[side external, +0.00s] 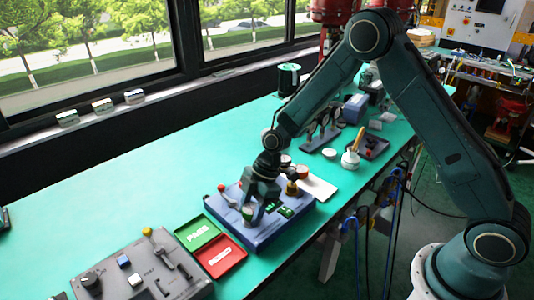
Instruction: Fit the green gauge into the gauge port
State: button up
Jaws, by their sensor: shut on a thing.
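My gripper (258,203) points down over the blue-grey valve positioner box (250,238) in the middle of the table. It is shut on the green gauge (248,212), a small round piece with a pale face, low over the left part of the box top. I cannot tell whether the gauge touches the box or is seated in it. The gauge port is not clearly visible; my gripper and the gauge cover that area. Green display-like parts (285,211) show on the box top to the right of my gripper.
A red-tipped lever (222,188) and a brass part (292,187) stand close to my gripper. A white sheet (318,187) lies behind right. Green PASS (197,233) and red (222,257) trays and a grey control panel (140,270) are at front left.

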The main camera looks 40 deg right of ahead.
jog(key=shift+f, duration=0.5)
jog(key=o, duration=0.7)
jog(key=shift+o, duration=0.2)
jog(key=shift+r, duration=0.2)
jog(key=w+v, duration=0.1)
jog(key=v, duration=0.9)
jog(key=shift+s+d+r, duration=0.2)
jog(key=shift+s+r, duration=0.15)
jog(key=shift+s, duration=0.15)
dwell(0.6)
notch_tip(320, 180, up, 7)
dwell(1.1)
